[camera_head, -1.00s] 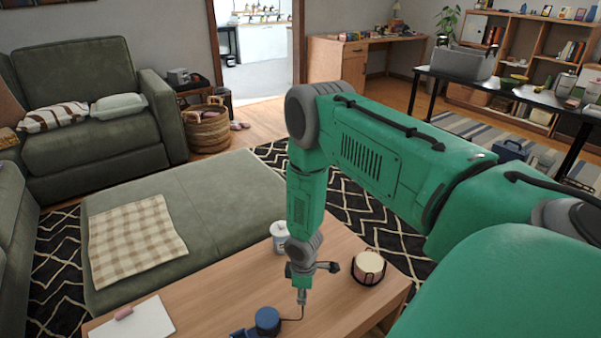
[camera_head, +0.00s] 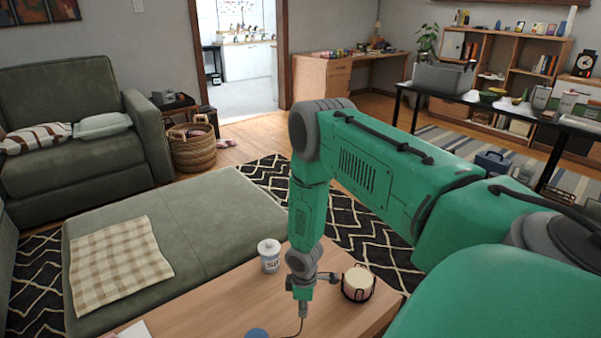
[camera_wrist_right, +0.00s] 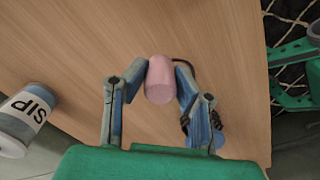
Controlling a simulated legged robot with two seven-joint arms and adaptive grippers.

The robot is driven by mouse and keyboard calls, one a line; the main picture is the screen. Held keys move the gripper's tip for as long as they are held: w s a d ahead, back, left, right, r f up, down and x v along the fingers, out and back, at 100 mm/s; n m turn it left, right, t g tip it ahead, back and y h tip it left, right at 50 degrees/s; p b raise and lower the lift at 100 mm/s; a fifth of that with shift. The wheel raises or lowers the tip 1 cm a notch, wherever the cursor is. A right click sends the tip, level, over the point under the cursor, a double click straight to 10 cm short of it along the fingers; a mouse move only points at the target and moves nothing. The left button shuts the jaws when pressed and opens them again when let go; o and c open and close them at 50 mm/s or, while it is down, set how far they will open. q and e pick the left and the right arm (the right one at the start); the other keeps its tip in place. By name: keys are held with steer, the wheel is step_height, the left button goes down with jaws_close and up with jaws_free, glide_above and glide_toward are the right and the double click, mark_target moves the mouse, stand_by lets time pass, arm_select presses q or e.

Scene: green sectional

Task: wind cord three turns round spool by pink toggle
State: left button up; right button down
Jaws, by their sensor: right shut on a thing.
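My right gripper (camera_head: 302,308) is low over the wooden table and shut on the pink toggle. In the wrist view the pink toggle (camera_wrist_right: 160,80) sits between the two fingertips (camera_wrist_right: 161,82). A dark cord (camera_wrist_right: 186,65) curves away from it behind the right-hand finger. The blue spool (camera_head: 256,333) is cut by the bottom edge of the head view, left of the gripper. In the wrist view the spool (camera_wrist_right: 219,140) is partly hidden behind that finger. How the cord lies on the spool cannot be told. My left gripper is in neither view.
The table (camera_head: 220,310) holds a white can (camera_head: 269,255) beyond the gripper and a cream candle in a dark holder (camera_head: 358,284) to its right. The corner of a white sheet (camera_head: 134,329) shows at lower left. A green ottoman (camera_head: 190,225) stands behind the table.

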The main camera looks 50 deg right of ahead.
mark_target(313, 316)
steer(key=shift+s+d, duration=0.25)
steer(key=shift+d, duration=0.65)
steer(key=shift+s+d, duration=0.2)
steer(key=shift+d, duration=0.7)
steer(key=shift+f+b, duration=0.15)
steer(key=shift+b, duration=0.2)
steer(key=shift+f+b, duration=2)
steer(key=shift+f, duration=0.35)
steer(key=c, duration=1.2)
jaws_free()
steer(key=shift+r, duration=0.1)
step_height(313, 316, up, 12)
steer(key=shift+f, duration=0.1)
